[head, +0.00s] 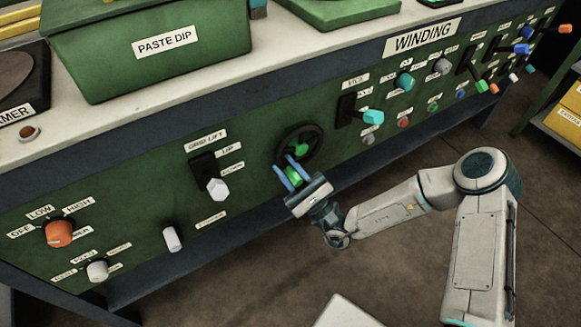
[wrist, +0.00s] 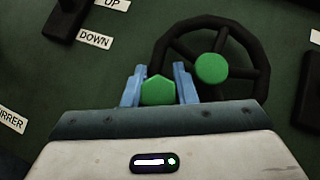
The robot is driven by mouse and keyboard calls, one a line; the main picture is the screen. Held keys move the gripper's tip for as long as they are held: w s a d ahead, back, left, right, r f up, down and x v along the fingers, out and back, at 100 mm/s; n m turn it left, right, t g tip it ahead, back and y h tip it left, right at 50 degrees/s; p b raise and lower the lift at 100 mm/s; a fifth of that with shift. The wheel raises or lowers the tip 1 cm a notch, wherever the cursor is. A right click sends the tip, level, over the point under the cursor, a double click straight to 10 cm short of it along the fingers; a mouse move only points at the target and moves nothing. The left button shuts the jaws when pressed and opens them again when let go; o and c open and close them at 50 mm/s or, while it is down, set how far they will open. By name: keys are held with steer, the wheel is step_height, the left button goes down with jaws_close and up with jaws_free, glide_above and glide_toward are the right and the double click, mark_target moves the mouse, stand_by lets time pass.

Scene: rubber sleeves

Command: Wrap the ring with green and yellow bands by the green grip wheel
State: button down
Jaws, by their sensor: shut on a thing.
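The dark spoked wheel (head: 316,137) with a green hub stands on the green front panel, below and left of the WINDING sign. It also shows in the wrist view (wrist: 264,72). A green grip (wrist: 158,90) lies at the wheel's lower left and shows in the head view (head: 294,176). My gripper (head: 284,163) is shut on this green grip, with one blue finger on each side of it, as the wrist view (wrist: 157,78) also shows. The gripper body hides the wheel's lower part in the wrist view. I see no ring with green and yellow bands.
Left of the wheel are a white-knobbed lever (head: 218,188), a white knob (head: 171,239) and an orange knob (head: 59,232). Right of it is a teal-knobbed lever (head: 372,117) among several small knobs. A green PASTE DIP bin (head: 150,75) stands on the bench top (head: 300,55).

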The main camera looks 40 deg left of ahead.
steer(key=c, duration=1.5)
jaws_free()
steer(key=shift+s, duration=0.1)
steer(key=shift+o, duration=0.2)
steer(key=shift+d+f, duration=0.1)
steer(key=shift+d+f, duration=0.2)
steer(key=shift+d, duration=0.05)
steer(key=p+v, duration=0.2)
steer(key=v, duration=1.1)
